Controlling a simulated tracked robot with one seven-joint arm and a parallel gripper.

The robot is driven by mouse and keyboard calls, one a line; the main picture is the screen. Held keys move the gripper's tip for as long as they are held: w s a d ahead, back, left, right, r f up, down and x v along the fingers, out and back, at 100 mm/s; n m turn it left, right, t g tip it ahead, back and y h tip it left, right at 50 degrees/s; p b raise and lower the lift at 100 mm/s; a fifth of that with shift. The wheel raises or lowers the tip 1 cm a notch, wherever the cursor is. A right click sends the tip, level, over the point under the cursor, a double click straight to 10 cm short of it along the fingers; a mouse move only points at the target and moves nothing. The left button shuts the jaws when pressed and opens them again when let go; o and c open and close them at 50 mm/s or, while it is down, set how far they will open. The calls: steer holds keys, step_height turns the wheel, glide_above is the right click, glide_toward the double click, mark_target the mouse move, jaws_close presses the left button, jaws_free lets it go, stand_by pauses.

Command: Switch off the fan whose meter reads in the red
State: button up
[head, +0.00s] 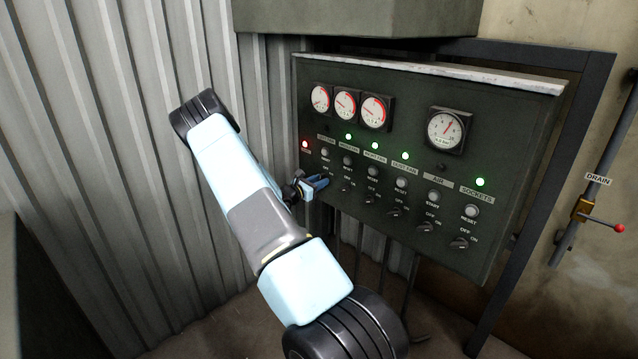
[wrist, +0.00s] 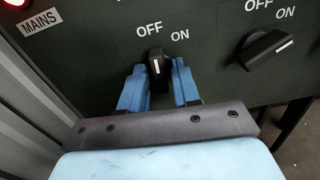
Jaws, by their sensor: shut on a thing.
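A dark green control panel (head: 420,100) carries three small meters, the left (head: 320,97), middle (head: 346,104) and right (head: 376,111), each with a red arc; their needles are too small to read surely. My gripper (head: 318,184) is at the panel's lower left. In the wrist view my gripper (wrist: 158,88) has its blue fingers on both sides of a black switch knob (wrist: 157,68), shut on it. This knob stands nearly upright, roughly toward OFF. The neighbouring knob (wrist: 265,48) points toward ON. My fingers hide the held knob in the head view.
A red lamp (head: 305,144) marks MAINS; several green lamps (head: 405,156) are lit. A larger air gauge (head: 447,129) is at right. Corrugated wall (head: 130,150) stands left; a drain valve with red-tipped lever (head: 619,228) is far right.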

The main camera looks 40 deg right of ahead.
steer(key=shift+f+n, duration=0.1)
steer(key=shift+n, duration=0.4)
steer(key=o, duration=0.7)
steer(key=shift+o, duration=0.2)
steer(key=shift+a, duration=0.1)
steer(key=a, duration=1.3)
steer(key=shift+s+a, duration=0.35)
steer(key=shift+s, duration=0.1)
